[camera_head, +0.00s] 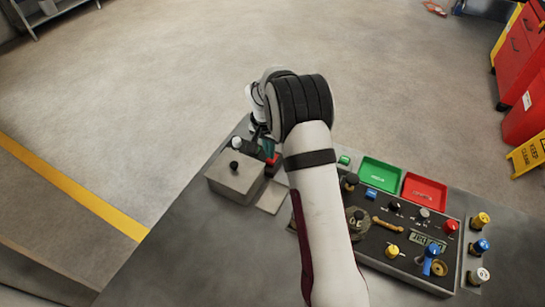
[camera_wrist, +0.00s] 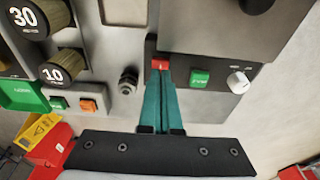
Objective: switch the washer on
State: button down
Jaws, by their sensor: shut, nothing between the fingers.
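My gripper (camera_wrist: 160,68) is shut and empty, with its teal fingers together. In the wrist view its tips are at a small red part (camera_wrist: 160,65) on a grey panel; I cannot tell whether they touch it. To the right on that panel are a green switch (camera_wrist: 200,78) with small lettering I cannot read and a white knob (camera_wrist: 238,82). I cannot tell which control is the washer's. In the head view my gripper (camera_head: 268,147) is beside a grey box (camera_head: 235,181) with a black knob (camera_head: 234,166), partly hidden by my arm.
A control panel (camera_head: 378,252) with several knobs and buttons lies right of my arm. Behind it are a green tray (camera_head: 380,174) and a red tray (camera_head: 424,192). Yellow, blue and white knobs (camera_head: 481,246) line the right edge. A metal connector (camera_wrist: 128,80) sticks up left of my fingers.

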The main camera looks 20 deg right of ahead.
aim_at(270, 161)
jog(key=shift+f, duration=0.9)
notch_tip(270, 161, up, 6)
jog(key=shift+r, duration=0.55)
dwell(0.3)
